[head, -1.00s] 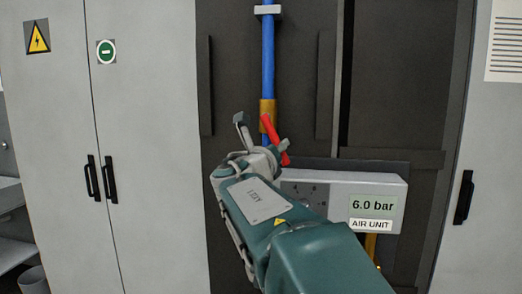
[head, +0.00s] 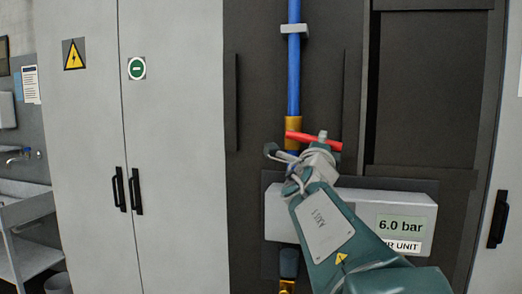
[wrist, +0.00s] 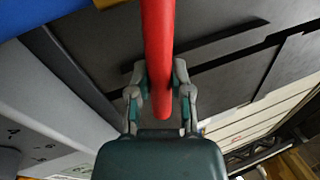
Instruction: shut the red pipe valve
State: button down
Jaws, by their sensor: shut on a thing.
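The red valve handle (head: 302,136) lies nearly level across the upright blue pipe (head: 294,75), with its free end to the right and tilted slightly down. The brass valve body (head: 296,125) shows behind it. My gripper (head: 316,146) reaches up from the lower right to the handle. In the wrist view the red handle (wrist: 159,40) runs between the two fingers of my gripper (wrist: 160,80), which is shut on it near its free end. The gripper and wrist hide part of the pipe below the valve.
A grey air unit box (head: 405,202) reading 6.0 bar sits just below and behind my arm. A dark vertical rail (head: 231,105) stands left of the pipe. Grey cabinet doors (head: 175,100) are at left, with a sink (head: 20,205) beyond.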

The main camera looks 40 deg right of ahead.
jog(key=shift+r+n+t+y, duration=0.25)
jog(key=shift+r+n+t, duration=0.05)
jog(key=shift+n, duration=0.4)
jog(key=shift+r+n+t+y, duration=0.25)
jog(key=shift+r+n+t, duration=0.05)
jog(key=shift+n, duration=0.4)
jog(key=c, duration=0.5)
grip_release()
jog(key=shift+a, duration=0.1)
jog(key=shift+c, duration=0.2)
jog(key=v, duration=1.2)
jog(key=shift+w, duration=0.1)
